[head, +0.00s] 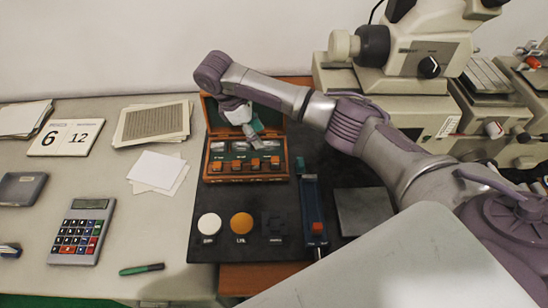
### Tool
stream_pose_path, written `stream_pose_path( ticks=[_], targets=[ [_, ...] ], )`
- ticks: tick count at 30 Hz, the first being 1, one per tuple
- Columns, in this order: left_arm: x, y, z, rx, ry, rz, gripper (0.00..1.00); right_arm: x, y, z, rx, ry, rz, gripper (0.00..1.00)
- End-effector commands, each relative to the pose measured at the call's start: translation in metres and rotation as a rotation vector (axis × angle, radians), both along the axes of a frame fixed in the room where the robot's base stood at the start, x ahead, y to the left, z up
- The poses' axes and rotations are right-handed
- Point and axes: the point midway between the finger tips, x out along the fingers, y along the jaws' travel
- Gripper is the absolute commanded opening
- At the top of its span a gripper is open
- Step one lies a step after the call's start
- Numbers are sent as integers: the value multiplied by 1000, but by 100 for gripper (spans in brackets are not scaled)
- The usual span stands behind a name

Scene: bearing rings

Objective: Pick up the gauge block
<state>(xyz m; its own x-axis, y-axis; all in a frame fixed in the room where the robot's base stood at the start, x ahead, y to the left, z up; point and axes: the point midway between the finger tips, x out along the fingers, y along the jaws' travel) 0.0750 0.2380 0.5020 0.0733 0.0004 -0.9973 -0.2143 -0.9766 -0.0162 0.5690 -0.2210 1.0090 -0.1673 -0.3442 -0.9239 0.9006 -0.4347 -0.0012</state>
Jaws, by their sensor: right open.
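An open wooden case (207,172) with a green lining stands on the dark mat. Its front part holds a row of several small orange-topped pieces, with pale labels below them. I cannot tell for sure which piece is the gauge block. My right gripper (256,132) reaches in from the right and points down over the back part of the case. Its teal fingertips are apart, just above and behind the row. A small greyish shape shows at the fingertips, but I cannot tell whether it is part of the gripper. My left gripper is out of view.
The dark mat (342,169) also bears a white disc (209,224), an orange disc (242,223), a blue tool (312,210) and a grey plate (363,211). A microscope (405,60) stands at the back right. A calculator (80,232), papers and a green marker (142,269) lie left.

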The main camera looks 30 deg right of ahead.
Motion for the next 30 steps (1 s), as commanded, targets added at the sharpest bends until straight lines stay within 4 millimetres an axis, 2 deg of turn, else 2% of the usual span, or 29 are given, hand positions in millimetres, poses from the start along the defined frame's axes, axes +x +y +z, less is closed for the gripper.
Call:
stream_pose_path(
  ticks=[1,9,17,20,24,30],
  targets=[
    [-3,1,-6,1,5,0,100,-4,-4,-15,0,5,-2,54],
    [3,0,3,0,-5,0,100,-10,-20,-51,-2,3,-2,54],
    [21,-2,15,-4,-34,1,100,-17,-26,-69,-2,4,-1,54],
    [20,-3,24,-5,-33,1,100,-23,-30,-83,-3,4,-2,54],
    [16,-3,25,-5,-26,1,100,-25,-35,-101,-2,1,-1,54],
    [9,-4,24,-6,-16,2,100,-26,-37,-107,-1,0,0,54]
  ],
)
